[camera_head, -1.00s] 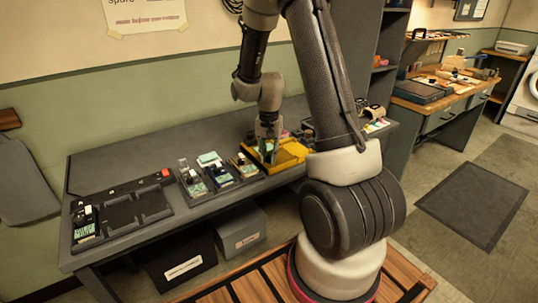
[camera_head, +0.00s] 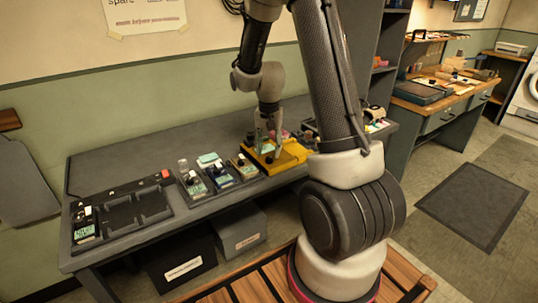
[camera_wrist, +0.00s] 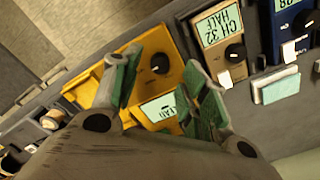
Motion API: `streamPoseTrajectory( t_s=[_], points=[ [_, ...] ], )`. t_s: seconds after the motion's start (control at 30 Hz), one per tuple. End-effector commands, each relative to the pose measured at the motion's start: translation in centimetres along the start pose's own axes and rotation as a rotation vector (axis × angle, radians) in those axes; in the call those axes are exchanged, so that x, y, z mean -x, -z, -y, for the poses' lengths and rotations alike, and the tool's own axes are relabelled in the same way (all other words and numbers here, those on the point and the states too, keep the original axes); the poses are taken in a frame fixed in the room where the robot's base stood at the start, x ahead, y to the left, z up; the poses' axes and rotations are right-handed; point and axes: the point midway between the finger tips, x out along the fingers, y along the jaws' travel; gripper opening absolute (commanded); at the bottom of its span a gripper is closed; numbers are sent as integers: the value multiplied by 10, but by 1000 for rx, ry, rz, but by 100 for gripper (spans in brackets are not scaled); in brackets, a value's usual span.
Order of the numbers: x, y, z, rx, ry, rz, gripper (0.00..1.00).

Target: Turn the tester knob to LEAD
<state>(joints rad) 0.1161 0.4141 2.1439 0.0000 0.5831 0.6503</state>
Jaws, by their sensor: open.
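The yellow tester (camera_head: 290,155) sits on the long grey bench, among other small instruments. In the wrist view the tester (camera_wrist: 104,92) shows a black round knob (camera_wrist: 160,63) and a small pale display (camera_wrist: 158,111), whose text is partly hidden and not clearly readable. My gripper (camera_wrist: 163,88) is open, with green-padded fingers on either side of the knob and display in the picture. No contact with the knob is visible. In the head view my gripper (camera_head: 267,142) points down over the tester. The knob's pointer direction is unclear.
A black tray (camera_head: 122,210) with a red block lies at the bench's left. The bench behind is clear.

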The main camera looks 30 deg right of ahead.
Motion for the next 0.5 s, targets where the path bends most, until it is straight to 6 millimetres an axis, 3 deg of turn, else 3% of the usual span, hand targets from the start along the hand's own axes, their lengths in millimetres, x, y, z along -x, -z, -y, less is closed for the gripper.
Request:
streamPoseTrajectory(
  t_s=[0.2, 0.5],
  points=[
    [51, 1, 1, 0, 3, -4, 44],
    [87, 0, 0, 0, 1, -1, 44]
  ],
)
